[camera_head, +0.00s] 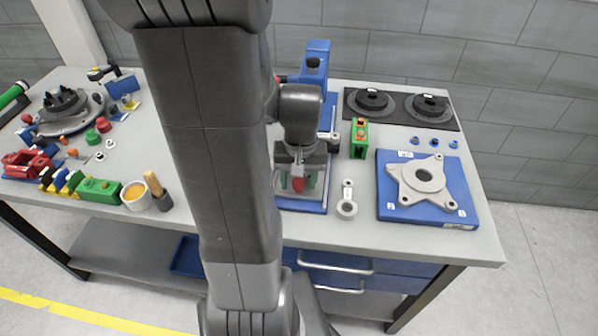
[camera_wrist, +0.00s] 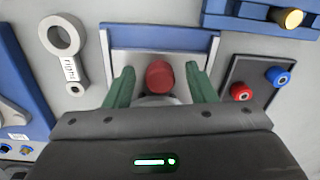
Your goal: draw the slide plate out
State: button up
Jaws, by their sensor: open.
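The slide plate (camera_wrist: 122,62) is a pale grey plate in a blue-edged fixture (camera_wrist: 160,38), with a round red knob (camera_wrist: 160,77) standing on it. In the head view the red knob (camera_head: 298,185) shows under my wrist, and the fixture's blue base (camera_head: 300,206) lies near the bench's front edge. My gripper (camera_wrist: 160,82) is open, with one green finger on each side of the knob. Gaps show between the fingers and the knob. The gripper body hides the rest of the plate in the wrist view.
A grey link marked "Right" (camera_wrist: 63,50) lies beside the fixture; it also shows in the head view (camera_head: 347,200). A dark plate with red and blue knobs (camera_wrist: 256,82) sits on the other side. A green block (camera_head: 358,140) and a blue flange fixture (camera_head: 393,206) stand to the right.

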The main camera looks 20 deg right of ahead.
notch_tip(320, 180, up, 14)
jog(key=shift+d+f+p, duration=0.15)
jog(key=shift+d+p, duration=0.1)
jog(key=shift+p, duration=0.05)
jog(key=shift+f, duration=0.15)
dwell(0.4)
jog(key=f, duration=1.3)
jog(key=shift+a+f+b, duration=0.2)
jog(key=shift+b, duration=0.1)
jog(key=shift+w, duration=0.15)
jog(key=shift+r, duration=0.1)
